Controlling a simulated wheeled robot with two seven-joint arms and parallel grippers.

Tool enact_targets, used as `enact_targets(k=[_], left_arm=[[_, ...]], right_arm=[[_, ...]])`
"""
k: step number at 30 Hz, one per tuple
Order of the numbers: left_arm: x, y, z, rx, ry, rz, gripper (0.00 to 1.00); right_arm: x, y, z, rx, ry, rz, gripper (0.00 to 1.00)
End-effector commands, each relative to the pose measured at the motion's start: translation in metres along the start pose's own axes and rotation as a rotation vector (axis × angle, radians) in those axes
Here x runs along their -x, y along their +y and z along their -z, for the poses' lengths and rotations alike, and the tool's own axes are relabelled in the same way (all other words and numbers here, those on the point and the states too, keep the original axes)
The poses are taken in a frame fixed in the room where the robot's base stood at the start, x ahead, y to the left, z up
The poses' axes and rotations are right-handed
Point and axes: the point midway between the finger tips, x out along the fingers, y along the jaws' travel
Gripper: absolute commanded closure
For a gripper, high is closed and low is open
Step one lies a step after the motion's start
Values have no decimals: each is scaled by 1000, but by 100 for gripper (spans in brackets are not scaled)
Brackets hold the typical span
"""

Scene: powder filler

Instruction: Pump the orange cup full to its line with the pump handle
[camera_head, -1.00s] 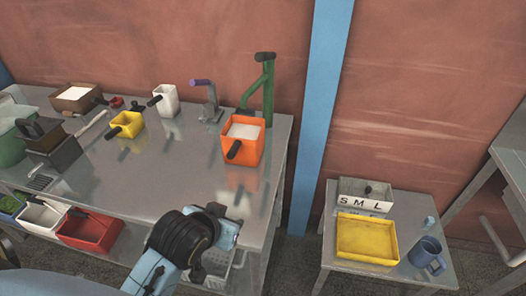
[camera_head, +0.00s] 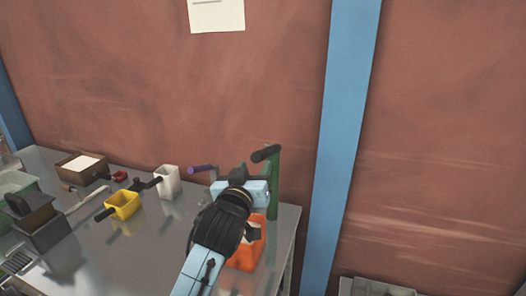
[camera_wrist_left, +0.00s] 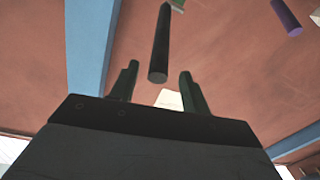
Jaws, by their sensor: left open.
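The green pump (camera_head: 274,190) stands near the right end of the metal table. Its black handle (camera_head: 266,153) sticks out at the top. The orange cup (camera_head: 246,256) stands by the foot of the pump. My left arm covers much of it, and its fill level is hidden. My left gripper (camera_head: 246,180) is raised beside the pump, just below the handle in the picture. In the left wrist view its two fingers are apart and the handle's bar (camera_wrist_left: 160,50) appears between them, untouched as far as I see. My right gripper is out of view.
A second pump with a purple handle (camera_head: 202,169) stands left of my gripper. A white cup (camera_head: 167,182), a yellow cup (camera_head: 122,205) and a brown box (camera_head: 82,168) stand further left. A blue pillar (camera_head: 343,150) rises right of the table.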

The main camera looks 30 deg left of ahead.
Motion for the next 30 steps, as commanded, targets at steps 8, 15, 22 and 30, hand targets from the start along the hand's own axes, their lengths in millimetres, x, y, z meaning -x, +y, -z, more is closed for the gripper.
enact_targets(k=[8,15,22,30], left_arm=[[-53,0,2,-2,0,1,53],[-75,0,0,-2,0,0,53],[-79,0,-1,-2,-1,1,53],[-78,0,-1,-1,-1,1,72]], right_arm=[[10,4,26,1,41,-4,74],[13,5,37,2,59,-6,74],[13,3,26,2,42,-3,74],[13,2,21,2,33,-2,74]])
